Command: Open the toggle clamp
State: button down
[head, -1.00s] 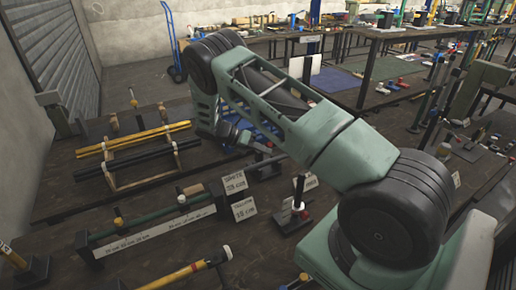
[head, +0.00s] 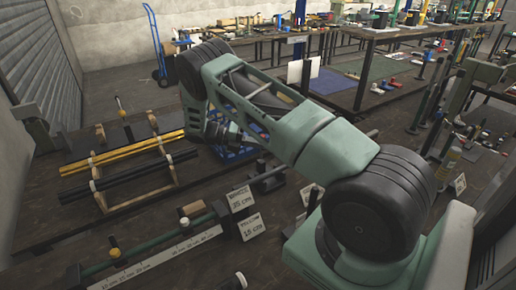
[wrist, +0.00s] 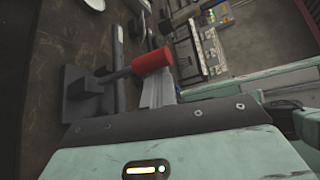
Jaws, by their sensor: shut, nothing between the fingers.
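In the wrist view, what looks like the toggle clamp has a red cylindrical handle (wrist: 152,62) on a dark arm, joined to a dark grey block and base plate (wrist: 82,97). The handle lies slantwise across the picture, its red end pointing right. My gripper (wrist: 158,88) shows as pale grey fingers close together, just below the red end. They are shut and empty; I cannot tell whether they touch the handle. In the head view my arm covers much of the middle, and I cannot make out the clamp there.
A rack with yellow and black bars (head: 125,165) stands on the dark bench at left. A long green-barred fixture with a scale (head: 160,255) and two number signs (head: 245,212) lie nearer. In the wrist view, a dark bar (wrist: 118,65) stands close beside the clamp. More benches fill the back.

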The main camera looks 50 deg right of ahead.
jog(key=shift+w+d, duration=0.15)
jog(key=shift+w, duration=0.2)
jog(key=shift+w+r, duration=0.15)
dwell(0.3)
jog(key=b+v, duration=0.4)
jog(key=v, duration=0.7)
jog(key=shift+w+a+b, duration=0.2)
jog(key=shift+a+b, duration=0.1)
jog(key=shift+a, duration=0.05)
